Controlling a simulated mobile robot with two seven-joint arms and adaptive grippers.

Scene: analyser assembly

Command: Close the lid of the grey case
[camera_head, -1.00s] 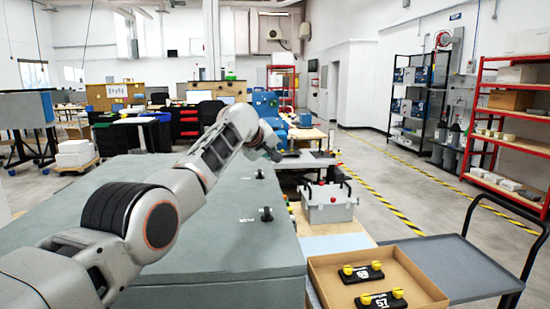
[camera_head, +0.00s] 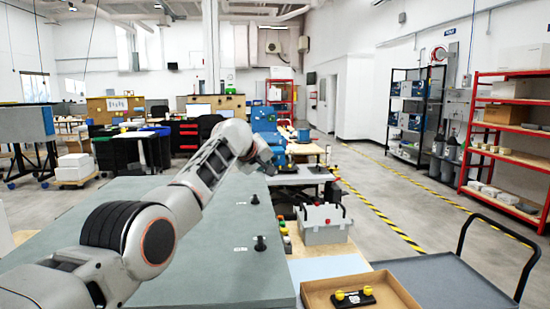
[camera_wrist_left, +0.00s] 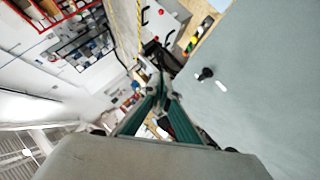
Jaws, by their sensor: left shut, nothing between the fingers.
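A large grey-green case (camera_head: 213,265) fills the lower left of the head view. Its broad flat top carries black knobs and small white labels, and the top also shows at the right of the wrist view (camera_wrist_left: 265,75). My left arm reaches over it from the left. My left gripper (camera_head: 263,164) is above the case's far right part, small and partly hidden by its wrist. In the wrist view its green-sided fingers (camera_wrist_left: 158,93) meet at the tips, shut and empty. A smaller light grey box (camera_head: 325,226) with a black handle stands beyond, to the right. My right gripper is not in view.
Open floor with yellow-black tape lies farther right.

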